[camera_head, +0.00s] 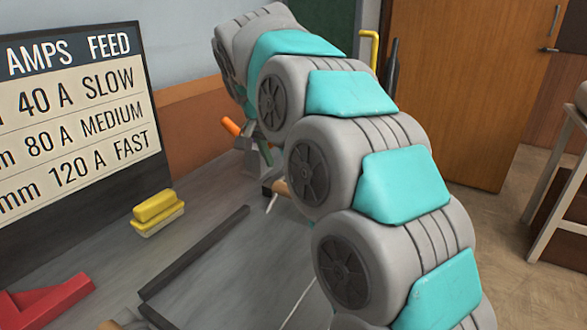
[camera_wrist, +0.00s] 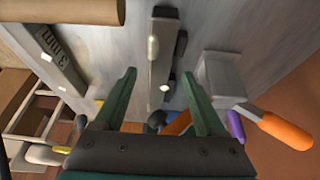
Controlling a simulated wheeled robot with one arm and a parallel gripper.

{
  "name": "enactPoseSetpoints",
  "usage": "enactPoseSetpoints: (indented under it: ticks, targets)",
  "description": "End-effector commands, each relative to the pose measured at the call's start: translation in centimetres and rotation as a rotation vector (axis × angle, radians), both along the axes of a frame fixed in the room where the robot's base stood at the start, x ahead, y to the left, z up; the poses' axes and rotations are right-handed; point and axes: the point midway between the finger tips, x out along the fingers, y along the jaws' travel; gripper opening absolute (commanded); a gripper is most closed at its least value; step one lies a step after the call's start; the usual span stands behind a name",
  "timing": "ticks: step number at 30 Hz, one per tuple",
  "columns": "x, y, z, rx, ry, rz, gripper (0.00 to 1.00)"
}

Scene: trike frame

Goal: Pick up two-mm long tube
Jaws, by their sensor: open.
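In the wrist view my gripper (camera_wrist: 160,75) is open, with its two green fingers apart and nothing held between them. A grey upright holder (camera_wrist: 162,28) stands in the gap beyond the fingertips, with a pale rounded end (camera_wrist: 153,50) and a small white tip (camera_wrist: 164,88) on it. I cannot read a label on it, so I cannot tell if this is the two-mm long tube. A dark bar marked "3 mm" (camera_wrist: 60,62) lies left of the left finger.
A grey block (camera_wrist: 222,75) with an orange-handled tool (camera_wrist: 285,130) stands to the right, beside a purple handle (camera_wrist: 236,125). In the head view the bench (camera_head: 100,235) carries a yellow block (camera_head: 158,208), a red piece (camera_head: 50,300) and dark rails (camera_head: 195,252). The amps sign (camera_head: 75,120) stands left.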

Motion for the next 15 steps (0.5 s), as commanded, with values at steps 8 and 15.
enactPoseSetpoints:
  ticks: [8, 15]
  targets:
    - [0.9, -0.8, -2.7, -0.001, 0.002, 0.0, 0.72]
    - [1.0, -0.8, -2.6, -0.001, 0.001, 0.0, 0.65]
